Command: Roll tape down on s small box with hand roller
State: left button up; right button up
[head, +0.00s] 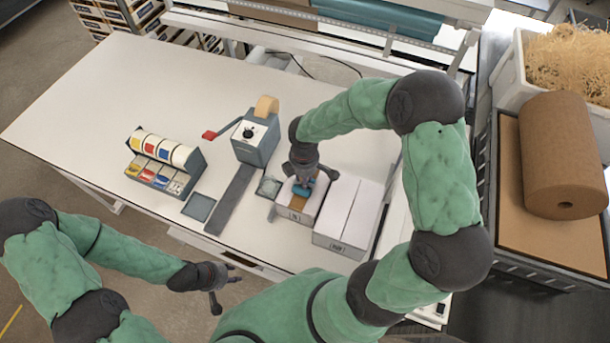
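The small box (293,214) is a white carton with a dark label on its front, standing on the table. A brownish strip of tape (298,202) shows on its top, partly hidden. The blue hand roller (303,189) is at the top of the small box; I cannot tell whether it presses on it. My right gripper (304,180) points down over the box, shut on the roller, with its fingers partly covering it. My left gripper (228,289) is open and empty, in front of the table's near edge and away from the box.
A larger white box (345,222) stands right beside the small one. To the left are a tape dispenser (256,138), a label dispenser (163,163) and a dark strip (234,199). The table's far left is clear.

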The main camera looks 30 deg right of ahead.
jog(key=shift+s+a, duration=0.7)
jog(key=shift+a, duration=0.1)
jog(key=shift+s+a+b, duration=0.5)
jog(key=shift+s+a, duration=0.85)
jog(key=shift+a, duration=0.25)
notch_tip(320, 180, up, 6)
jog(key=p, duration=0.4)
jog(key=shift+p, duration=0.35)
